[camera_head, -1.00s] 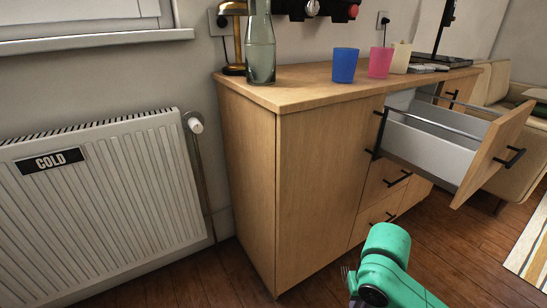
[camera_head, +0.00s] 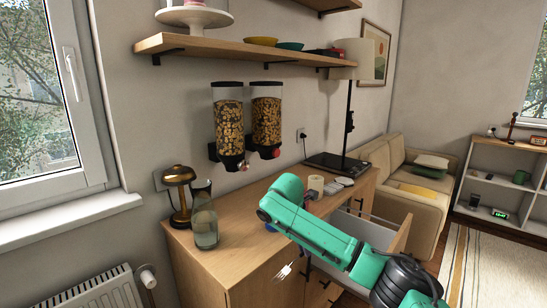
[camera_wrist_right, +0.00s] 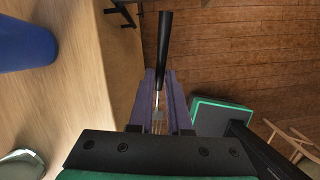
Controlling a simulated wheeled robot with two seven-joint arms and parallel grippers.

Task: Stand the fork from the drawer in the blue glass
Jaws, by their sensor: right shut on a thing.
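The fork has a black handle (camera_wrist_right: 164,45) and silvery tines, which show in the head view just below my green right arm (camera_head: 283,272). My right gripper (camera_wrist_right: 161,85) is shut on the fork. In the wrist view the handle points away from the camera and the tines lie back between the fingers. The blue glass (camera_wrist_right: 25,38) stands on the counter to the left of the gripper, apart from the fork. In the head view only a sliver of it shows behind my arm (camera_head: 270,228). The drawer (camera_head: 400,236) is open. My left gripper is out of view.
A glass carafe (camera_head: 205,222) and a brass lamp (camera_head: 179,180) stand on the counter's (camera_head: 234,236) left end. Cereal dispensers (camera_head: 229,125) hang above. My arm hides the pink cup.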

